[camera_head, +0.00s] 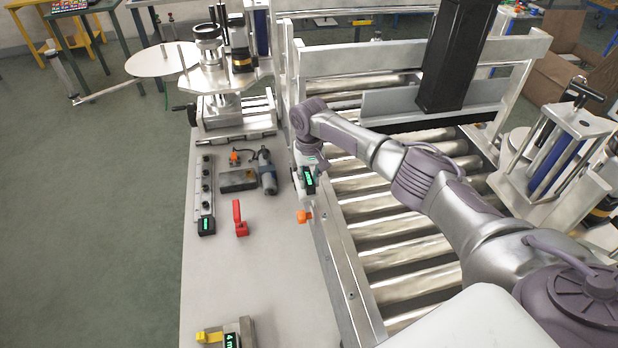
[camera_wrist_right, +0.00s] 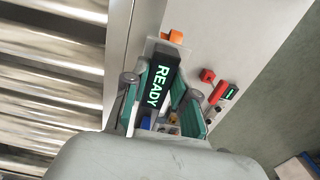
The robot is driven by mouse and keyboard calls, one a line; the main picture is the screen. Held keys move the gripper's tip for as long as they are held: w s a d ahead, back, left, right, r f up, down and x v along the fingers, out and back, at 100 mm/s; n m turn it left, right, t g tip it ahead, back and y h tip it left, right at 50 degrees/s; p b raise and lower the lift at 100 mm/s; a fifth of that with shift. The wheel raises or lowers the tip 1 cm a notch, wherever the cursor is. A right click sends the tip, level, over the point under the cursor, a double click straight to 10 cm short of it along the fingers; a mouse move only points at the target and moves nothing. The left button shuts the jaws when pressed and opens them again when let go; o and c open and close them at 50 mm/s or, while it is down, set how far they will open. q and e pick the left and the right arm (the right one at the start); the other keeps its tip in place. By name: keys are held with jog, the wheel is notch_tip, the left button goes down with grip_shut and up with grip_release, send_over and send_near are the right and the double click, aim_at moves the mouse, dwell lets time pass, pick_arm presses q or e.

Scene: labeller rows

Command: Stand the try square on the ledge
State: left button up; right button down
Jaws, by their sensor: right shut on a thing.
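My right gripper (camera_head: 309,160) is over the side rail at the left of the roller conveyor. In the right wrist view, its teal-padded fingers (camera_wrist_right: 162,98) flank a black box (camera_wrist_right: 160,80) with a green "READY" display. It appears shut on this box, though the contact is partly hidden. The box also shows below the gripper in the head view (camera_head: 310,181). I cannot clearly identify the try square. A red upright piece with a small foot (camera_head: 240,220) stands on the pale bench. I cannot make out which surface is the ledge. My left gripper is not in view.
An orange part (camera_head: 304,216) is beside the conveyor rail (camera_head: 345,275). A strip with a green display (camera_head: 206,226), a grey tool (camera_head: 267,174) and a yellow piece (camera_head: 209,337) are on the bench (camera_head: 265,290). The bench's front middle is clear. Metal rollers (camera_head: 395,222) lie under my right arm.

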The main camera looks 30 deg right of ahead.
jog(key=shift+f, duration=0.6)
dwell(0.8)
jog(key=c, duration=0.8)
grip_release()
jog(key=shift+c, duration=0.2)
jog(key=s+r+p, duration=0.3)
jog(key=r+p, duration=0.7)
jog(key=r, duration=0.8)
jog(key=shift+a, duration=0.35)
